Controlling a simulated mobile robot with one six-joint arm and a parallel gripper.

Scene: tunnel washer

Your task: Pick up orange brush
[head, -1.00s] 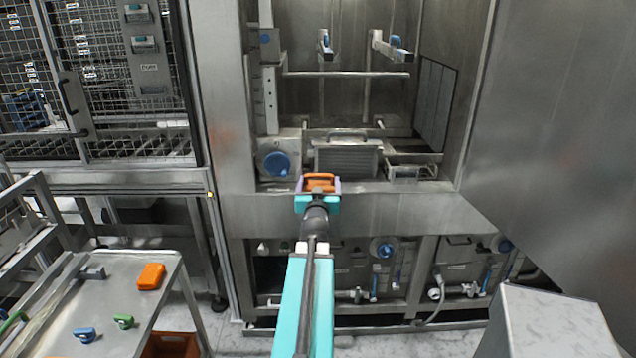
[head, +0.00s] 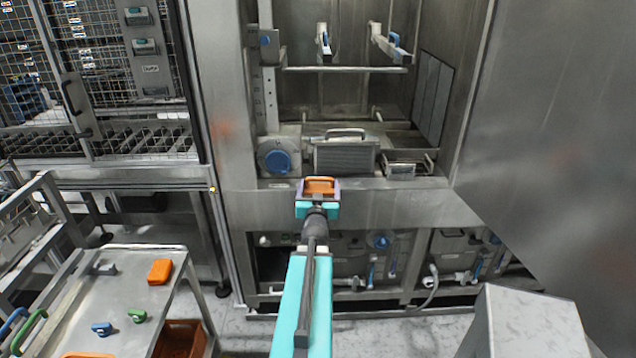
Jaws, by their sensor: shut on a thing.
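My gripper (head: 318,190) is at the end of my outstretched arm, in the middle of the head view. It is shut on an orange brush (head: 319,185) with a loop-shaped handle on top. The brush shows between the purple-grey jaws, in front of the sill of the steel washer chamber. Its underside is hidden, and I cannot tell whether it touches the sill. Another orange block-like piece (head: 160,271) lies on the steel cart (head: 125,262) at the left.
A ribbed box with a handle (head: 346,157), a blue round knob (head: 277,161) and a small wire basket (head: 408,165) stand in the chamber. Small blue (head: 102,329) and green (head: 137,315) handled pieces lie on the cart. A steel panel (head: 565,130) fills the right; floor is free between.

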